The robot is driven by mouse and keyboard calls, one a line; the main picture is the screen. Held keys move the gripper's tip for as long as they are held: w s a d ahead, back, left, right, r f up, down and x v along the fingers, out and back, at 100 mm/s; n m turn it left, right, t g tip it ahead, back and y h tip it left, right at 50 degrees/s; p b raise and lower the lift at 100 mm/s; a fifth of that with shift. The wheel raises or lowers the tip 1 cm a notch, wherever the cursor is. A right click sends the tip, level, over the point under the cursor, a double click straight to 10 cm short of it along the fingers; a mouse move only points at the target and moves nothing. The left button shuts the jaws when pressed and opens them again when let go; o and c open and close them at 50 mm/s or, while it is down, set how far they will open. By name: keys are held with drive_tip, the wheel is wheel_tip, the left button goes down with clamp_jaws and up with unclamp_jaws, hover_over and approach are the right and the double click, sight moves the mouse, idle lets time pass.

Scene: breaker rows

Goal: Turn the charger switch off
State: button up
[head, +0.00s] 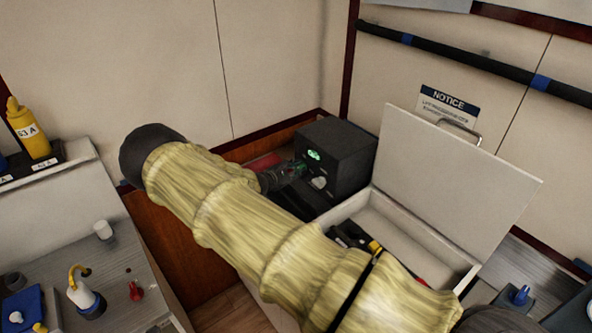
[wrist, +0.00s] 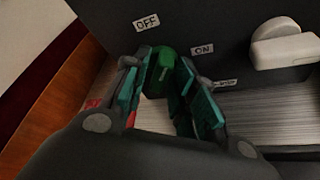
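The charger is a dark box (head: 345,152) with a small lit green display, standing against the back wall in the head view. Its green switch (wrist: 163,68) is in the wrist view, between an OFF label (wrist: 146,22) at upper left and an ON label (wrist: 203,49) at right. My gripper (wrist: 164,66) is at the charger's front, its two fingers on either side of the green switch and seemingly touching it. Part of the switch is hidden by the fingers. In the head view my gripper (head: 297,169) shows small beside the box's front face.
A white knob (wrist: 285,45) sits on the same panel, right of the switch. An open white case (head: 405,245) with a raised lid stands right of my arm. A yellow bottle (head: 28,128) and a grey counter (head: 105,270) are at left.

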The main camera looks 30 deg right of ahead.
drive_tip(key=shift+r, duration=0.15)
clamp_jaws()
drive_tip(key=shift+d+n+b, duration=0.1)
drive_tip(key=shift+n+b, duration=0.3)
drive_tip(key=shift+b, duration=0.45)
drive_tip(key=shift+n+g+b, duration=0.5)
drive_tip(key=shift+b, duration=0.4)
drive_tip(key=shift+w+d+r+n+g+b, duration=0.1)
drive_tip(key=shift+r+n+g+b, duration=0.05)
drive_tip(key=shift+n+g+b, duration=1.1)
drive_tip(key=shift+r+n, duration=0.1)
drive_tip(key=shift+n, duration=0.35)
drive_tip(key=o, duration=0.5)
unclamp_jaws()
drive_tip(key=shift+o, duration=1.2)
drive_tip(key=shift+d+f, duration=0.1)
drive_tip(key=shift+f, duration=0.1)
